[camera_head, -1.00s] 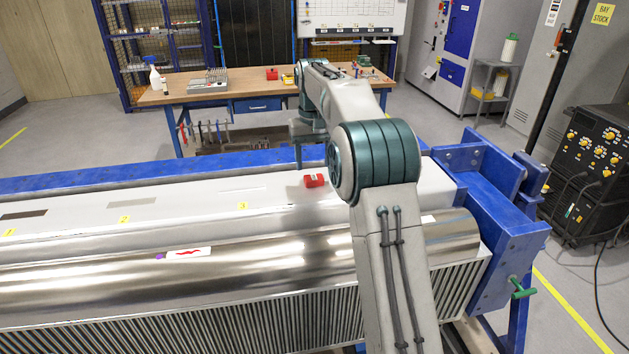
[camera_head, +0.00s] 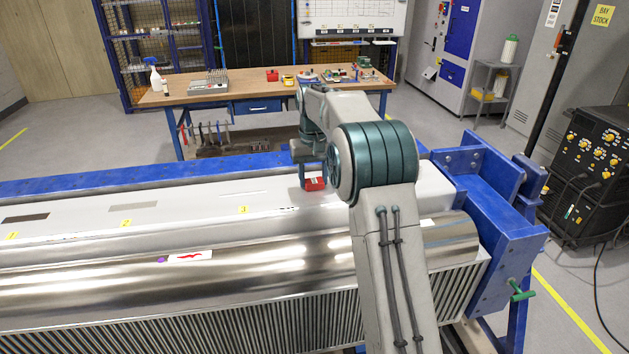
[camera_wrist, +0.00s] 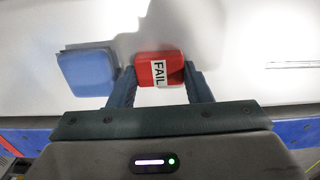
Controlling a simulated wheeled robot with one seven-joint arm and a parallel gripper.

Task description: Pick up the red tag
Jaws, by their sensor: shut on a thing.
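The red tag (camera_wrist: 146,74) with a white "FAIL" label lies between the two fingers of my gripper (camera_wrist: 160,84) in the wrist view, and the fingers are shut on it. In the head view the red tag (camera_head: 315,184) is at the white top surface of the long fixture, right below my gripper (camera_head: 312,172). Whether the tag touches the surface I cannot tell. My forearm hides part of the area to its right.
A blue block-like tag (camera_wrist: 87,70) sits just left of my gripper in the wrist view. The white surface (camera_head: 190,212) is otherwise mostly clear. A polished metal cylinder (camera_head: 230,267) runs in front of it. A blue end frame (camera_head: 490,210) stands at right, and a wooden workbench (camera_head: 215,99) behind.

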